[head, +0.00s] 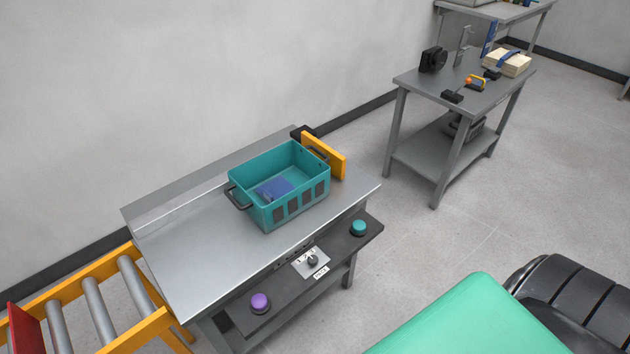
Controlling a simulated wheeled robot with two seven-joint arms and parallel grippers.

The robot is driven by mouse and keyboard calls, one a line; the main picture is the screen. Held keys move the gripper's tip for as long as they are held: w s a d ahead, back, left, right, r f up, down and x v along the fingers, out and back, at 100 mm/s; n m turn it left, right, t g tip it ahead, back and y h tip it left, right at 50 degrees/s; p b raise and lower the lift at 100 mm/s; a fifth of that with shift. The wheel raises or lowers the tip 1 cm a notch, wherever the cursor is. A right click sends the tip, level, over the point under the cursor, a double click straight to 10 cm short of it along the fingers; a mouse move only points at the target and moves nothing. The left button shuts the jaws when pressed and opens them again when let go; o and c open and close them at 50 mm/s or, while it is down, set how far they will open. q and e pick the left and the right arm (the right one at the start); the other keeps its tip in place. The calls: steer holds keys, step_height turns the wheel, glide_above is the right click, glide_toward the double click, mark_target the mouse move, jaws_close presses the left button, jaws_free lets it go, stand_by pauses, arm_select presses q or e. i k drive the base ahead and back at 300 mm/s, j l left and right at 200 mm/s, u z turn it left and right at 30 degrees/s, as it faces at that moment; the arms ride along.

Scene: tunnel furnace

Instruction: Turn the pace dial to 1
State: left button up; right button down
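The pace dial (313,260) is a small dark knob on a white plate (303,264) with printed numbers. It sits at the middle of the dark front shelf (283,290) of the metal table. A small white label (321,273) lies just in front of it. The knob is too small for me to tell which number it points to. Neither of my grippers shows in the head view.
A purple button (260,302) is left of the dial and a teal button (358,228) right of it. A teal crate (296,209) holding something blue stands on the table. An orange roller frame (157,322) adjoins at left. Another metal table (410,82) with tools stands at back right.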

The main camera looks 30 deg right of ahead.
mark_target(312, 261)
steer(key=z, duration=0.95)
